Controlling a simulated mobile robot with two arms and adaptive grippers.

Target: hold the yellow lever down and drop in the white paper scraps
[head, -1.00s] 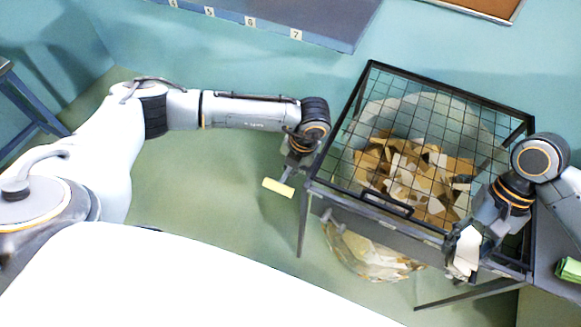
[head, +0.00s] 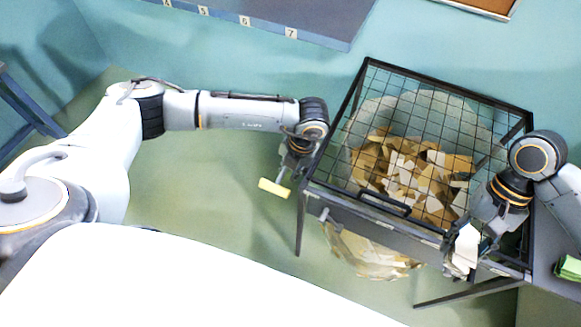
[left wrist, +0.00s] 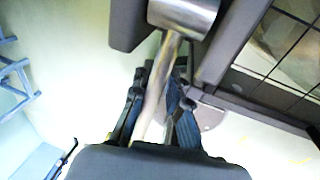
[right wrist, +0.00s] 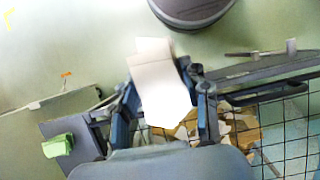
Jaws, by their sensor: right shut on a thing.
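The yellow lever end (head: 274,188) sticks out left of the mesh-topped frame. My left gripper (head: 292,168) is right above it, beside the frame's left edge. In the left wrist view a metal rod (left wrist: 155,105) runs across its fingers (left wrist: 163,75) and hides the gap between them, so I cannot tell whether they are open. My right gripper (head: 462,252) is shut on white paper scraps (right wrist: 160,85), which also show in the head view (head: 467,247). It holds them over the frame's front right part.
A black wire mesh (head: 425,112) covers the frame, with a black handle (head: 384,204) at its front. Brown and white scraps (head: 415,175) lie beneath it in a clear bag (head: 365,252). A green object (head: 570,268) lies on a grey surface at right.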

